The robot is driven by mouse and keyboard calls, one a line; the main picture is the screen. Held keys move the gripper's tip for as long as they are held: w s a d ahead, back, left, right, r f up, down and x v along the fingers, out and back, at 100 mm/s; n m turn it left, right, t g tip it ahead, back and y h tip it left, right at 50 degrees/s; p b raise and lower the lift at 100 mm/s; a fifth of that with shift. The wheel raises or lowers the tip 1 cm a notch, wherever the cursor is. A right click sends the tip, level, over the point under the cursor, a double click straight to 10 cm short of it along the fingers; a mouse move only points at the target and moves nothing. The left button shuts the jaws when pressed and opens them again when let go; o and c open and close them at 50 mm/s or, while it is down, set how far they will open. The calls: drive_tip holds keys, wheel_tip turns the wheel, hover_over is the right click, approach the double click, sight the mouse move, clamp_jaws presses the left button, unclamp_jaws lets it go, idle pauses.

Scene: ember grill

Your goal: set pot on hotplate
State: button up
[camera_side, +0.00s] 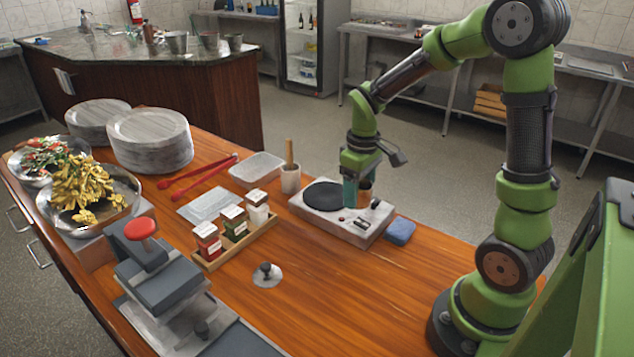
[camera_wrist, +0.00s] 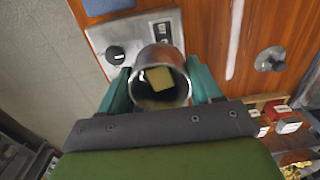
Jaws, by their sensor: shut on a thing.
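The hotplate (camera_side: 318,217) is a pale grey box with a round black plate (camera_side: 323,196) on top and knobs and switches at its right end. My gripper (camera_side: 358,190) is shut on a small metal pot (camera_side: 365,196), over the control end, right of the black plate. I cannot tell if the pot touches the hotplate. In the wrist view the pot (camera_wrist: 143,93) is between my teal fingers, mouth toward the camera, with a yellowish block (camera_wrist: 159,79) inside. The hotplate's control end (camera_wrist: 100,38) shows beyond; its black plate is hidden there.
A blue sponge (camera_side: 400,231) lies right of the hotplate. A cup with a wooden handle (camera_side: 290,179) and a clear tray (camera_side: 256,169) stand left of it. A spice-jar rack (camera_side: 237,243) and a knobbed lid (camera_side: 267,276) are nearer. Wood right of the lid is clear.

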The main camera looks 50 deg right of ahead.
hover_over(327, 194)
drive_tip(key=shift+s+f, duration=0.1)
drive_tip(key=shift+f, duration=2.2)
drive_tip(key=o, duration=1.3)
drive_tip(key=shift+f, duration=0.15)
drive_tip(key=shift+o, duration=0.2)
